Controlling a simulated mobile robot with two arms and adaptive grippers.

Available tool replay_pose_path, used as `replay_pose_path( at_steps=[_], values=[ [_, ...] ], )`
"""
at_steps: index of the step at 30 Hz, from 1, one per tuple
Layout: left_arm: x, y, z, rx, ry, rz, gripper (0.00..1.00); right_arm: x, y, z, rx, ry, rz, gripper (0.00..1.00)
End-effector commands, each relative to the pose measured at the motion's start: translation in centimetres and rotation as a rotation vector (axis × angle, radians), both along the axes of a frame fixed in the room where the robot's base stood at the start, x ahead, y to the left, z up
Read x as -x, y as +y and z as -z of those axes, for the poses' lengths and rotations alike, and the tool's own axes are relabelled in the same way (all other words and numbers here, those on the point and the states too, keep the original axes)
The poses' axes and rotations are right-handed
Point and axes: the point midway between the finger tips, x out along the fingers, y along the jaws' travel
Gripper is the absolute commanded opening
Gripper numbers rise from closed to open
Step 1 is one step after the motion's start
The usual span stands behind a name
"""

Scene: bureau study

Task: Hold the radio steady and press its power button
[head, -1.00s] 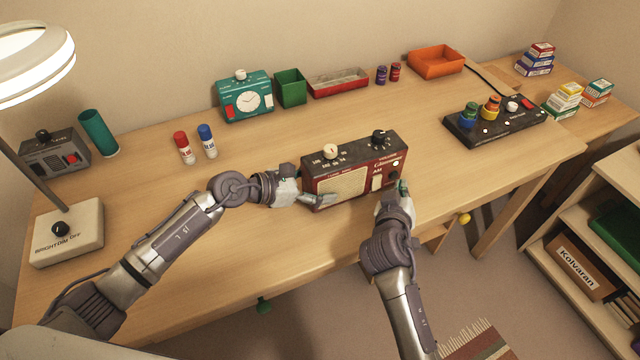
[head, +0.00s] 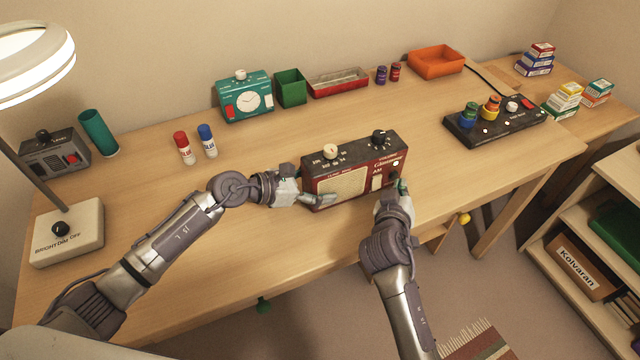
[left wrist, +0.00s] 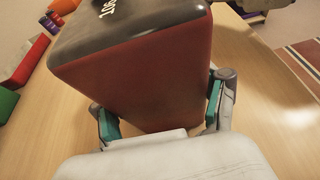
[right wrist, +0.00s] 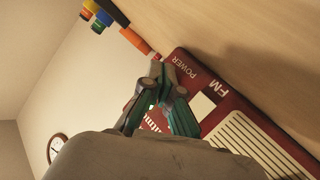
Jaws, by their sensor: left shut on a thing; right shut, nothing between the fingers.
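The radio (head: 347,186) stands upright on the desk, with a dark red front, cream grille and black top with knobs. My left gripper (left wrist: 162,114) is shut on its left end, one finger on the front and one on the back; in the head view that gripper (head: 308,192) shows beside the grille. My right gripper (head: 400,187) is shut and empty, its tips close to the front's right end. In the right wrist view its tips (right wrist: 166,84) are near the POWER label (right wrist: 186,68). The power button is not clearly visible there, and contact cannot be told.
The desk (head: 250,235) is clear around the radio. A black control panel (head: 495,124) is to the right. A lamp base (head: 66,232) stands at left.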

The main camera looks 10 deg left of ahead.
Motion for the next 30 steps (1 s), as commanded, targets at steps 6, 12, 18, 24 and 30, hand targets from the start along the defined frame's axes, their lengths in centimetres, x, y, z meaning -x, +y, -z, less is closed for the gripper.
replay_pose_path(
  at_steps=[6, 12, 18, 24, 30],
  values=[
    [0.15, 0.07, 0.42, -0.007, 0.006, 0.002, 0.03, 0.0, -0.01, 0.04, 0.0, 0.0, 0.0, 0.0],
    [0.15, 0.07, 0.42, -0.007, 0.006, 0.002, 0.03, -0.01, 0.01, 0.03, 0.0, 0.0, 0.0, 0.0],
    [0.15, 0.08, 0.43, -0.007, 0.006, 0.001, 0.03, -0.51, 0.26, -0.02, 0.0, -0.001, 0.0, 0.0],
    [0.15, 0.08, 0.43, -0.007, 0.006, 0.001, 0.03, -0.83, 0.47, 0.05, 0.001, 0.0, 0.0, 0.0],
    [0.15, 0.08, 0.43, -0.007, 0.006, 0.002, 0.03, -0.82, 0.47, 0.04, 0.0, 0.0, 0.0, 0.0]
  ],
)
